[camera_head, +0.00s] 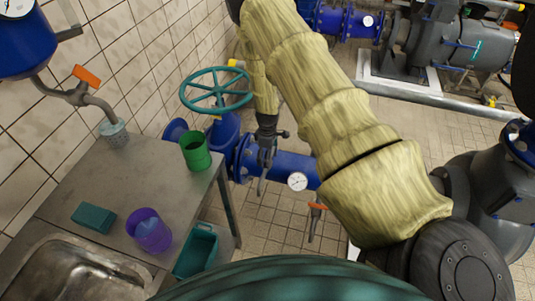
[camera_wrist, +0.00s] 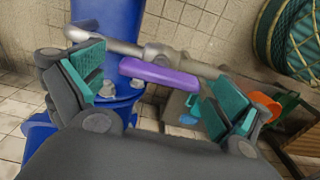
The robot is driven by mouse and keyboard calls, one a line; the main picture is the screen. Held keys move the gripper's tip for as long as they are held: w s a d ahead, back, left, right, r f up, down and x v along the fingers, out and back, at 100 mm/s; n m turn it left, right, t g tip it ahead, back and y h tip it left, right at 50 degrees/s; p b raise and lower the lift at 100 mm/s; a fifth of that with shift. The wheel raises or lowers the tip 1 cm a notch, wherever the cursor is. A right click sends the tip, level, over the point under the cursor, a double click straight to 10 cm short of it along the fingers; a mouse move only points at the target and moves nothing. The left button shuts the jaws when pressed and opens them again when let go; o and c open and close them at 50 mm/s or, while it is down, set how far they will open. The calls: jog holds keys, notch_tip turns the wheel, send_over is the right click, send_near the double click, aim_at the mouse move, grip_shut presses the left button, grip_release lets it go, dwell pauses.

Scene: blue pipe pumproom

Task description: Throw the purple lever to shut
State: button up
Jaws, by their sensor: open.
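The purple lever (camera_wrist: 160,76) shows in the wrist view. It lies slightly tilted along a grey metal pipe (camera_wrist: 110,45), in front of a blue pipe. My gripper (camera_wrist: 155,92) is open, with one teal-padded finger on each side of the lever; I cannot tell whether either touches it. In the head view my gripper (camera_head: 265,163) points down beside the blue pipework (camera_head: 228,135). I cannot make out the purple lever in that view.
A teal handwheel (camera_head: 215,90) stands left of my arm. A metal table (camera_head: 130,180) holds a green cup (camera_head: 195,151), a purple cup (camera_head: 148,230) and a teal block (camera_head: 93,217). A gauge (camera_head: 297,181) and an orange lever (camera_head: 317,206) are right of my gripper.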

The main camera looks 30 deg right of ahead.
jog(key=c, duration=1)
jog(key=shift+f+m, duration=0.1)
jog(key=shift+m, duration=0.3)
jog(key=m+b, duration=0.2)
jog(key=m, duration=0.1)
jog(key=shift+m, duration=0.3)
jog(key=m+b, duration=0.1)
jog(key=m, duration=0.3)
jog(key=shift+m+b, duration=0.3)
jog(key=shift+b, duration=0.1)
jog(key=m+b, duration=0.1)
jog(key=m, duration=0.8)
jog(key=shift+m, duration=0.3)
